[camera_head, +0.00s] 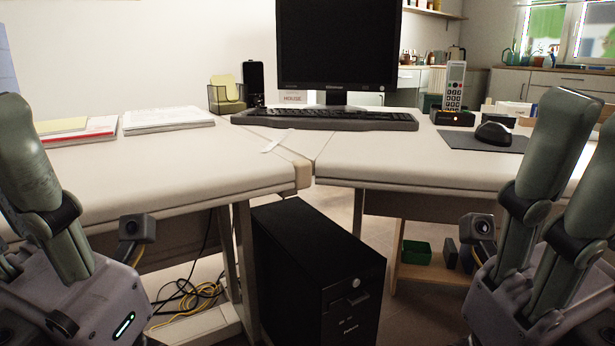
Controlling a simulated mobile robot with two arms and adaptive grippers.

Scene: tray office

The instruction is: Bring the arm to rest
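My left gripper (28,150) is at the left edge, in front of the desk. One finger points up and the other is cut off by the frame, so its opening cannot be judged. My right gripper (590,150) is at the right edge, with two fingers pointing up and a gap between them. Nothing shows between these fingers. Both grippers appear near the front edge of the white corner desk (190,165), and I see neither one holding anything.
A monitor (338,45), keyboard (325,119), phone (454,88) and mouse (493,133) stand on the desk. Papers (167,119) lie at left. A black computer tower (315,275) stands below, between my arms. Loose cables (190,297) lie beside it. The desk's front middle is mostly clear.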

